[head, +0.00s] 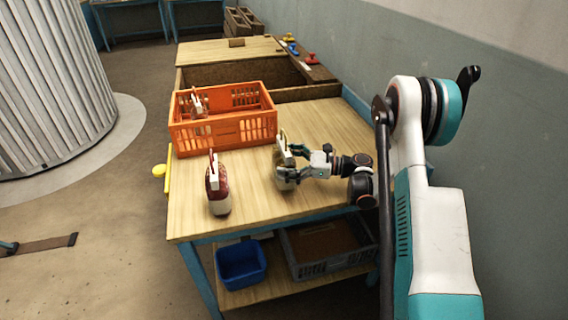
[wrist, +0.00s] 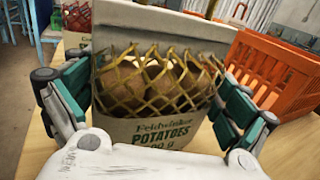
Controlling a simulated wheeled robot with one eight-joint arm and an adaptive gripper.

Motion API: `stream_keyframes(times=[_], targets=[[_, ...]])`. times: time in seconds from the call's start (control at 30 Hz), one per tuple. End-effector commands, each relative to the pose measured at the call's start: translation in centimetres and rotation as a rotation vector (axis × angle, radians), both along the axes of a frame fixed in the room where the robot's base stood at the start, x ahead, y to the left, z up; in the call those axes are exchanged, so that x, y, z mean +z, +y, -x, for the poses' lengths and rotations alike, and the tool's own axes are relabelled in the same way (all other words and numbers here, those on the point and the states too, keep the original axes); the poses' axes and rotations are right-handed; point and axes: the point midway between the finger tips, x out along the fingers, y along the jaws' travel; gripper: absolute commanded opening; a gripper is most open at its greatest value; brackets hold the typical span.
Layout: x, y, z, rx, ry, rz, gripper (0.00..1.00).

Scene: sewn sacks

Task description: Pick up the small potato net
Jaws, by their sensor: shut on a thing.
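The potato net (head: 281,158) is a pale sack with a yellow mesh window and brown potatoes showing through. In the wrist view the potato net (wrist: 160,85) fills the middle, upright, with green "POTATOES" lettering on its front. My gripper (head: 288,167) reaches it from the right in the head view. In the wrist view the fingers of my gripper (wrist: 150,105) are on both sides of the sack and shut on it. The sack's underside is hidden, so I cannot tell whether it touches the table.
A red net sack (head: 218,194) stands to the left on the wooden table (head: 255,200). An orange crate (head: 222,135) behind holds another sack (head: 198,104). A blue bin (head: 241,264) and a grey crate (head: 325,250) sit on the lower shelf. The table's front is mostly clear.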

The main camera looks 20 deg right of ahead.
Motion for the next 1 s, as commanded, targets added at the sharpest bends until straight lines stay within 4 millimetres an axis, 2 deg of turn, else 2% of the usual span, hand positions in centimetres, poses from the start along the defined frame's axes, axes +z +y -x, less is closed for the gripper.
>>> stream_keyframes(times=[0.27,0.7,0.9,1.0], targets=[[3.8,0.0,0.0,0.000,-0.001,-0.002,0.47],[15.0,0.0,0.0,0.000,0.000,-0.001,0.47],[18.2,0.0,0.0,0.000,0.000,-0.001,0.47],[19.1,0.0,0.0,0.000,0.000,-0.001,0.47]])
